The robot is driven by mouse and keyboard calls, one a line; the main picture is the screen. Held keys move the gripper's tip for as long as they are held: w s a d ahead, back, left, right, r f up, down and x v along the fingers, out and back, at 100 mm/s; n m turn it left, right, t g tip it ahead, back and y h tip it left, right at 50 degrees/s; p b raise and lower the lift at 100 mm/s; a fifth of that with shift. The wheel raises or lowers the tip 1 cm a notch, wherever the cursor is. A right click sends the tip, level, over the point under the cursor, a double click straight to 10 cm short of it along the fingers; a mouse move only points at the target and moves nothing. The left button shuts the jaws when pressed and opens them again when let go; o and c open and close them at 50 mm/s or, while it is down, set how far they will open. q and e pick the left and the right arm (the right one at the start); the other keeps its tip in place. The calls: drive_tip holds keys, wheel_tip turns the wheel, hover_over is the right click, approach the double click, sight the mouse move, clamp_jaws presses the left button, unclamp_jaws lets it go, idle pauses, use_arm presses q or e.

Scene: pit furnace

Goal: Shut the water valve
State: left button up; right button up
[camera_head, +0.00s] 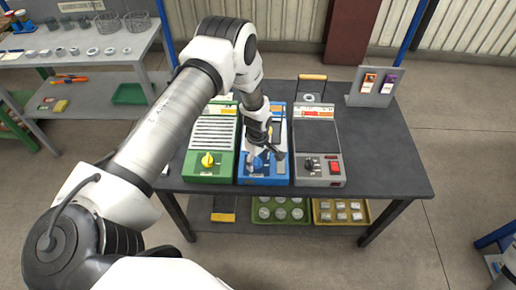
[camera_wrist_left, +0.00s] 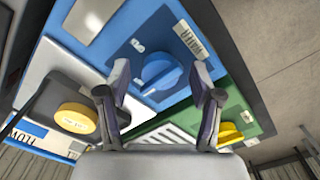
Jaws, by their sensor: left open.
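The water valve is a blue box (camera_head: 264,181) in the middle of the row of devices on the dark table. Its round blue knob with a raised grip bar (camera_wrist_left: 161,73) shows clearly in the left wrist view; in the head view the gripper largely covers it. My left gripper (camera_head: 266,157) is over the front part of the blue box. In the left wrist view my left gripper (camera_wrist_left: 161,74) is open, with one fingertip to each side of the knob in the picture. I cannot tell whether the fingers touch it.
A green box with a yellow knob (camera_head: 208,160) stands left of the blue box. A grey box with a black knob and red switch (camera_head: 318,149) stands right. A card stand (camera_head: 372,88) is at the table's back right. The table's right side (camera_head: 385,155) is clear.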

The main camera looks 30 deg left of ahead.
sight(258, 161)
use_arm(q)
wheel_tip(258, 161, up, 12)
drive_tip(key=shift+f, duration=0.25)
idle(0.3)
